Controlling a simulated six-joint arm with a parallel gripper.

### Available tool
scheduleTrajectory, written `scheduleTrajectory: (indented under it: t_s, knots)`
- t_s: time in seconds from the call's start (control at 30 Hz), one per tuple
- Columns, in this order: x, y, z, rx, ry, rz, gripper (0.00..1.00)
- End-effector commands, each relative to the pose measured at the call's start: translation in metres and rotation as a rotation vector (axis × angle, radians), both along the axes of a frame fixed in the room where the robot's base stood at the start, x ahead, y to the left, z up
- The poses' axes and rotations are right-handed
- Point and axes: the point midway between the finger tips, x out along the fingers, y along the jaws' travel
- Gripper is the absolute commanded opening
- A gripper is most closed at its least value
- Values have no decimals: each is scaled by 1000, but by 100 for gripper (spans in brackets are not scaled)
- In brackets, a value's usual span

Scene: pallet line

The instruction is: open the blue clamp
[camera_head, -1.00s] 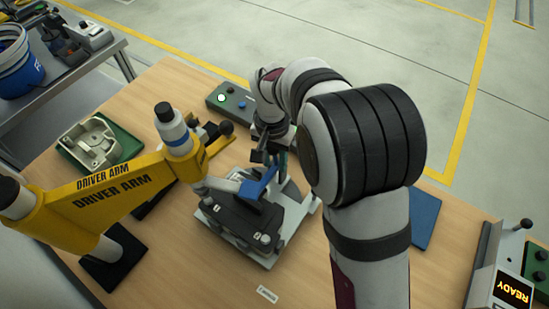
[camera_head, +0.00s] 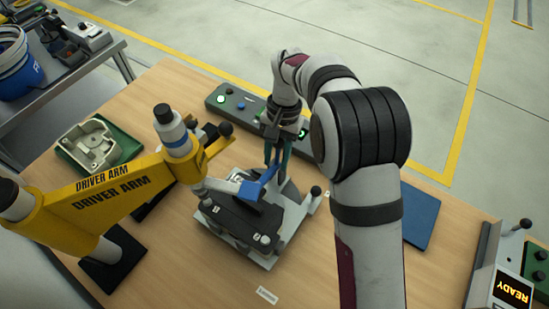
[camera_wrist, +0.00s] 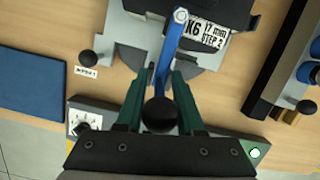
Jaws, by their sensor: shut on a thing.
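The blue clamp (camera_head: 259,187) is a blue lever on the grey fixture in the middle of the table. In the wrist view its blue arm (camera_wrist: 170,48) runs from a pivot at the top down to a black knob (camera_wrist: 160,114). My gripper (camera_head: 275,158) is at the knob end of the lever, above the back of the fixture. In the wrist view the green fingers of my gripper (camera_wrist: 160,88) lie on both sides of the lever and are shut on it. The exact contact is partly hidden by the knob.
The yellow driver arm (camera_head: 120,190) reaches over the fixture's left side. A dark part (camera_head: 240,222) sits on the fixture (camera_head: 292,228). A button panel (camera_head: 235,103) is behind, a blue mat (camera_head: 420,218) to the right. A green tray (camera_head: 128,143) stands back left.

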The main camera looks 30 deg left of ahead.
Motion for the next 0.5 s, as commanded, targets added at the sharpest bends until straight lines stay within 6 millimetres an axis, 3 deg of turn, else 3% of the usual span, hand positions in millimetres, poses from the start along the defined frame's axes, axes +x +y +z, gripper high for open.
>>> scheduleTrajectory:
  t_s: [0.5]
  knots:
    - [18,0,-3,5,334,0,0]
